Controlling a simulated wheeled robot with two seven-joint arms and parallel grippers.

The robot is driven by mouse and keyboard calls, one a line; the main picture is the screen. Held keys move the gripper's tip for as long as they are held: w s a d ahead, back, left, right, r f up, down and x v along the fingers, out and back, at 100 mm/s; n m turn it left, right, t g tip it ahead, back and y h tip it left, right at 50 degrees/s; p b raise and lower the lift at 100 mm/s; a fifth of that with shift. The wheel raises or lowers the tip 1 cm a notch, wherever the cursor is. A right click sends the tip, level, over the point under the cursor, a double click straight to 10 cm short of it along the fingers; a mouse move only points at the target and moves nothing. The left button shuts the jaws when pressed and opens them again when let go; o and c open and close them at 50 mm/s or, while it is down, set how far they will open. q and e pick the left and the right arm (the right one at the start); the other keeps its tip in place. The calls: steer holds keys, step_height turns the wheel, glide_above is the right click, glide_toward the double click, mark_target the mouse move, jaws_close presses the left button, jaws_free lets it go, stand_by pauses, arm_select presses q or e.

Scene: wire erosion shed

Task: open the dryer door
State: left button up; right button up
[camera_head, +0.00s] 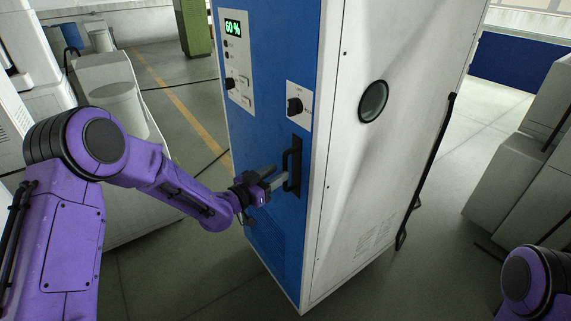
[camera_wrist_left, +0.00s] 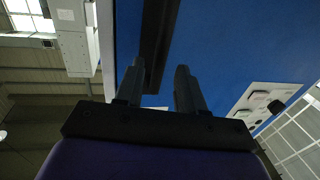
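The dryer is a tall cabinet with a blue front door (camera_head: 240,130) and white side; the door looks shut. A black upright handle (camera_head: 291,163) sits on the door's right part, in a dark recess. My left gripper (camera_head: 279,181) is at the handle's lower part. In the left wrist view its two fingers (camera_wrist_left: 160,88) are apart, with the dark handle bar (camera_wrist_left: 161,35) lying toward the gap between them, nearer the left finger. I see no clear grip on both sides. My right gripper is out of view.
A panel with a green "60 %" display (camera_head: 233,28) and a black knob (camera_head: 294,106) are above the handle. Grey cabinets (camera_head: 525,170) stand at right. Pale machines (camera_head: 110,110) stand at left. Floor in front of the door is partly clear.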

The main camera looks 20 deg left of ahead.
mark_target(285, 187)
arm_select(q)
steer(key=p+x, duration=0.1)
steer(key=x, duration=0.3)
steer(key=shift+w+d, duration=0.15)
jaws_close()
